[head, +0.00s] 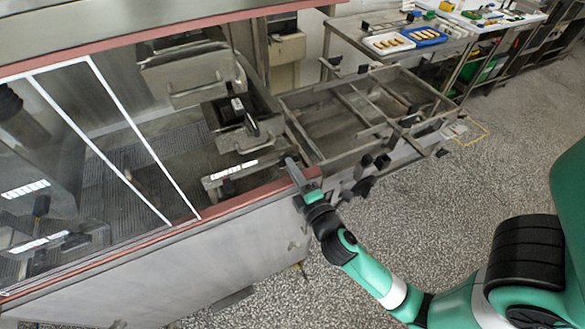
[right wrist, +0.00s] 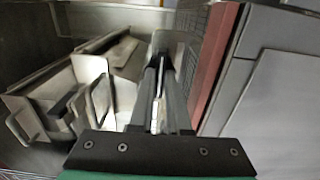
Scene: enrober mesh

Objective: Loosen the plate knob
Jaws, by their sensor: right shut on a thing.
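My right gripper (head: 289,162) reaches over the red-brown front edge of the enrober, at its right end. In the right wrist view its two dark fingers (right wrist: 162,68) are nearly together, shut on the plate knob, which the fingers mostly hide. A metal plate with a white label strip (head: 235,170) lies just left of the gripper in the head view. In the right wrist view, metal parts with a loop handle (right wrist: 98,98) are left of the fingers. My left gripper is not in view.
A red-brown rim (right wrist: 216,68) runs close beside the fingers on the right. An open metal frame (head: 350,115) adjoins the machine on the right. A white-framed glass panel (head: 90,150) covers the left part. Trays (head: 390,43) stand on a back table. Speckled floor is clear at the right.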

